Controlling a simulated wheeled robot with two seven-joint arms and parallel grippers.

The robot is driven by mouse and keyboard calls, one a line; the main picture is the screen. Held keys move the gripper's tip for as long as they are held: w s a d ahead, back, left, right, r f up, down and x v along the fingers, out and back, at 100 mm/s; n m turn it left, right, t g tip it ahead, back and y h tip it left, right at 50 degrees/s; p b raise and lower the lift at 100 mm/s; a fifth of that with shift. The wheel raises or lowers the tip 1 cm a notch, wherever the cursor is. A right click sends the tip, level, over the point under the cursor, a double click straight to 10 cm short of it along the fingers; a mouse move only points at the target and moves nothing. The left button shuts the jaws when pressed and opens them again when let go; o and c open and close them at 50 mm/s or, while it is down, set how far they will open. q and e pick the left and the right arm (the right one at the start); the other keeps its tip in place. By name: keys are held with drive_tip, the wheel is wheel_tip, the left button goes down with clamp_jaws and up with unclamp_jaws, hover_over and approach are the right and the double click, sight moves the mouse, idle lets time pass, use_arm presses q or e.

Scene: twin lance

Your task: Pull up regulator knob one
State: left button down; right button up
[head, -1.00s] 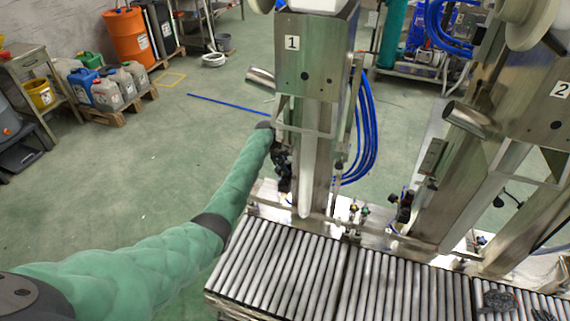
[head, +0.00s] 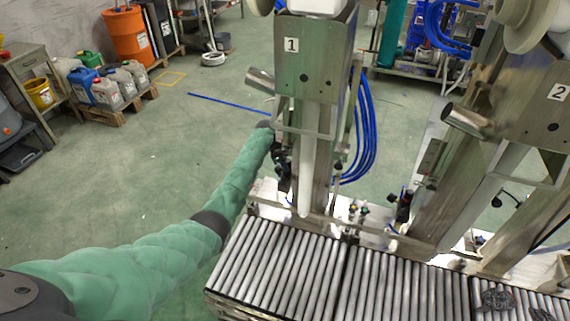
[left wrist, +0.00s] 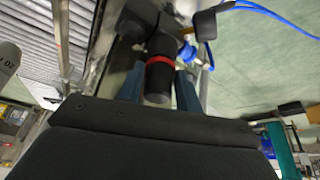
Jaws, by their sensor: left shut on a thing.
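Regulator knob one (left wrist: 158,82) is a black cylinder with a red ring around it, in the middle of the left wrist view. My left gripper (left wrist: 160,92) has its two blue-grey fingers on either side of the knob and is shut on it. In the head view my green left arm reaches to the left side of the post of station 1 (head: 312,75). There the dark regulator (head: 284,170) is partly visible behind the end of my arm, and the fingers are too small to make out. My right gripper is not in view.
A roller conveyor (head: 285,262) runs along the front of the stations. Blue hoses (head: 368,130) hang right of station 1, and a blue tube (left wrist: 265,10) runs close to the knob. Station 2 (head: 535,100) stands at right. The green floor at left is open.

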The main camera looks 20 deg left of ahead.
use_arm(q)
drive_tip(key=shift+w+r, duration=0.1)
drive_tip(key=c, duration=1.2)
unclamp_jaws()
drive_tip(key=shift+r, duration=0.1)
drive_tip(key=shift+c, duration=0.2)
drive_tip(key=o, duration=0.3)
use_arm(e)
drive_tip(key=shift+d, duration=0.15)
use_arm(q)
drive_tip(key=shift+a, duration=0.1)
drive_tip(key=b+v, duration=0.1)
drive_tip(key=v, duration=0.6)
drive_tip(key=shift+r, duration=0.35)
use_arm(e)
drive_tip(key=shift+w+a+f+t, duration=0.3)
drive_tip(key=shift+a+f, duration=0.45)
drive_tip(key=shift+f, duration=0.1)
use_arm(q)
drive_tip(key=shift+a, duration=0.1)
